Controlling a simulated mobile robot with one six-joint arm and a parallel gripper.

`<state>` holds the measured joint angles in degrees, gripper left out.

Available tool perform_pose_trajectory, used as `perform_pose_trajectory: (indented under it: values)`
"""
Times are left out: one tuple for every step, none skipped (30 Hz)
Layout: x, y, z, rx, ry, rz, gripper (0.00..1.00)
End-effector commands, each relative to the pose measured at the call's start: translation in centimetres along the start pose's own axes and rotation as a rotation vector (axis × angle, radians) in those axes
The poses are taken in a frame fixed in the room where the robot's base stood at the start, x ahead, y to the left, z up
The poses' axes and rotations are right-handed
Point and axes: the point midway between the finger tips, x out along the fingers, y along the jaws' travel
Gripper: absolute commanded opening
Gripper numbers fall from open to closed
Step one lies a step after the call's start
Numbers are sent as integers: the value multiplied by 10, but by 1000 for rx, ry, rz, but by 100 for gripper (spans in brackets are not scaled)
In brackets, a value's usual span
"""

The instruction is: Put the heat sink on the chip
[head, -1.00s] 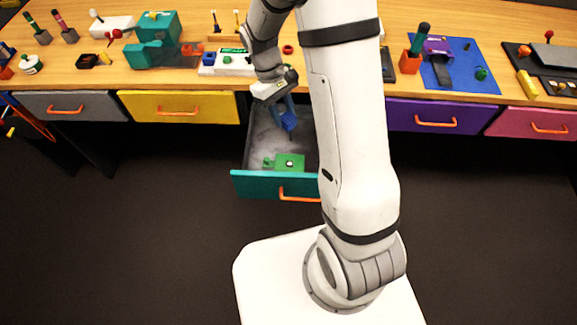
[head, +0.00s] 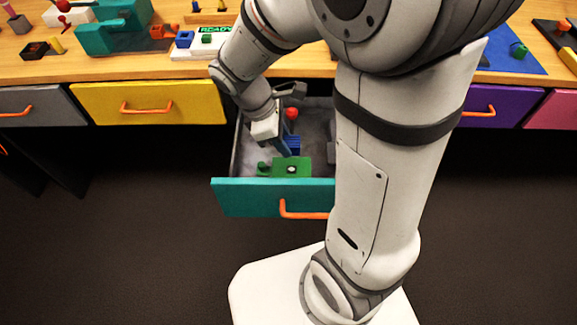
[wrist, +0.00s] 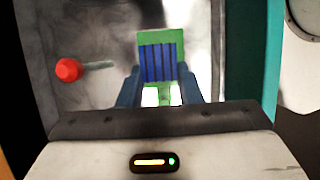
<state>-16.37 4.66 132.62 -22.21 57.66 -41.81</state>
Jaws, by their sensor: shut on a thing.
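The blue finned heat sink (head: 292,145) is between the blue fingers of my gripper (wrist: 158,92), which is shut on it. It also shows in the wrist view (wrist: 157,63), with its fins upright. The green board (head: 283,169) lies in the open teal drawer, and its green edge shows around the heat sink in the wrist view (wrist: 177,37). A small white and dark spot (head: 291,169) is on the board; I cannot tell whether it is the chip. The heat sink is over or at the board's far part; I cannot tell whether they touch.
A red knob on a grey rod (wrist: 67,69) is in the drawer, left of the heat sink in the wrist view. The teal drawer front (head: 262,197) has an orange handle (head: 300,211). The drawer walls stand close around my gripper. The wooden bench (head: 60,70) holds several gadgets.

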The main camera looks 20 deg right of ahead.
Motion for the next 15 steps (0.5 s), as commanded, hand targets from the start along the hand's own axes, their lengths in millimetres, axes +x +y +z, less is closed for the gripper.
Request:
perform_pose_trajectory:
  values:
    - [14, -1, -5, -1, -2, -4, 9]
    - [19, 0, -7, 0, -3, -4, 9]
    - [25, 0, -10, 1, -2, -3, 9]
    - [30, 0, -12, 1, -2, -4, 9]
    - [33, 0, -13, 1, -2, -4, 9]
    - [37, 0, -15, 2, -1, -3, 9]
    - [39, 0, -15, 3, -1, -2, 9]
    - [40, 0, -16, 4, -1, -2, 9]
    - [42, 0, -17, 4, -1, -2, 9]
    - [44, 0, -17, 4, -1, -3, 9]
    - [47, 0, -18, 4, -1, -3, 9]
    - [51, 0, -20, 4, -1, -4, 9]
    - [55, 0, -22, 4, -1, -4, 9]
    - [60, 0, -24, 4, -1, -5, 9]
    - [66, 0, -26, 4, -1, -5, 9]
